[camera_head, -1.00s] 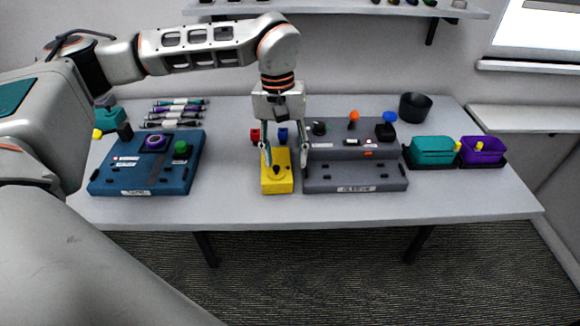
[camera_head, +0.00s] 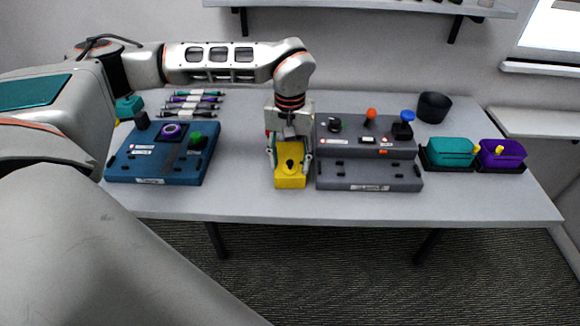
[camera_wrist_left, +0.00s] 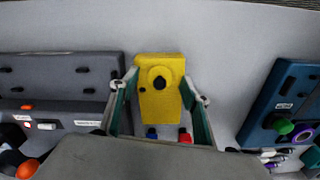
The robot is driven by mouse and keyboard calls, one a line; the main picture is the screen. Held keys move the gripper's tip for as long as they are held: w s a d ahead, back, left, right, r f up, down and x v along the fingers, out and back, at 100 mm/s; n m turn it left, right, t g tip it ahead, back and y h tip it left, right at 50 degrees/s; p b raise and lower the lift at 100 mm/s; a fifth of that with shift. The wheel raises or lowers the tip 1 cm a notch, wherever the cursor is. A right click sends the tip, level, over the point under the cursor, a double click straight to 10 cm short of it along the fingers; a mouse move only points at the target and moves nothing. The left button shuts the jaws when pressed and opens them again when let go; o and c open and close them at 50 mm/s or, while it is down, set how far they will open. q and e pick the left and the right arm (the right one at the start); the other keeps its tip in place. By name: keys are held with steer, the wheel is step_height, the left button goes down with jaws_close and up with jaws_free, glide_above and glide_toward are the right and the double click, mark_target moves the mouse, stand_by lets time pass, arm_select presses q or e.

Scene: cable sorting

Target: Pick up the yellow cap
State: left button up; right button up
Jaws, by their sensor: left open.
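A yellow block (camera_head: 290,182) stands near the table's middle. My left gripper (camera_head: 290,163) points down over the block, open. In the left wrist view its two fingers (camera_wrist_left: 159,80) stand apart on either side of the block, with the cap between them. I cannot tell whether they touch the block. The cap is not gripped. My right gripper is not in view.
A grey fixture (camera_head: 367,181) stands close to the right of the block, and a blue fixture (camera_head: 135,169) further left. Teal (camera_head: 450,152) and purple (camera_head: 501,155) bins are at the right. The table's front is clear.

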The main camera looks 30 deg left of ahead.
arm_select(q)
steer(key=c, duration=0.9)
steer(key=shift+r, duration=0.1)
